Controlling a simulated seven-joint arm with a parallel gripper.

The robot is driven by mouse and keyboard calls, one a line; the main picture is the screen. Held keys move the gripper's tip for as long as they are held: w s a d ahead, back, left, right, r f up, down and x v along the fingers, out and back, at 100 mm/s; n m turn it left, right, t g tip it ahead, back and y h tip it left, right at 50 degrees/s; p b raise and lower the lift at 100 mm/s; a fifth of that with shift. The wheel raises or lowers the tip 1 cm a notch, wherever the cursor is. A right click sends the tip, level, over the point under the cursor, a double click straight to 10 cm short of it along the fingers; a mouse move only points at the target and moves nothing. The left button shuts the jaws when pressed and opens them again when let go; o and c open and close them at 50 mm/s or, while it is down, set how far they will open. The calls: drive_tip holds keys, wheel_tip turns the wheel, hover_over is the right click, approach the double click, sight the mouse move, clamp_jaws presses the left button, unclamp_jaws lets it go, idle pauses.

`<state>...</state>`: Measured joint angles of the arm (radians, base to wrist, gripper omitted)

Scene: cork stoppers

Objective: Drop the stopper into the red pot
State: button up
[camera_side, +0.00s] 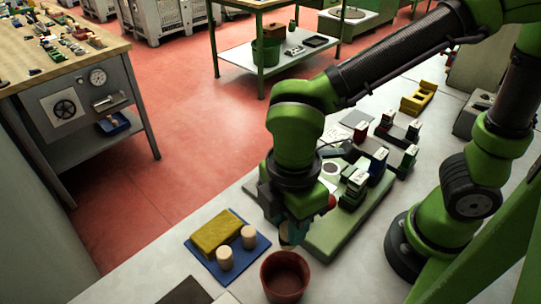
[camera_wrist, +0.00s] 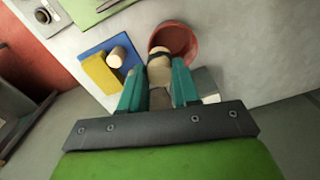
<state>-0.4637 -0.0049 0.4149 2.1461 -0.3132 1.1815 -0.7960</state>
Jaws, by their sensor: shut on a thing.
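My gripper (camera_side: 290,238) points down, just above and behind the rim of the red pot (camera_side: 285,283) in the side view. In the wrist view its teal fingers (camera_wrist: 159,80) are shut on a pale cork stopper (camera_wrist: 159,67). The held stopper overlaps the near edge of the red pot (camera_wrist: 180,32) in that view. In the side view the held stopper is mostly hidden by the fingers. The pot stands upright, and what I see of its inside looks empty.
Two more stoppers (camera_side: 225,259) stand on a blue mat (camera_side: 231,275) beside a yellow block (camera_side: 215,233), left of the pot. A green board (camera_side: 335,235) with several small blocks lies behind my gripper. Bare pale tabletop (camera_side: 350,285) lies right of the pot.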

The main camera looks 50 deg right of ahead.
wheel_tip(320, 180, down, 7)
drive_tip(key=s+n, duration=0.1)
drive_tip(key=n, duration=0.1)
drive_tip(key=shift+s+a+n, duration=0.2)
drive_tip(key=shift+s+n, duration=0.1)
idle(0.3)
drive_tip(key=o, duration=1.1)
wheel_tip(320, 180, up, 17)
drive_tip(key=shift+f, duration=0.1)
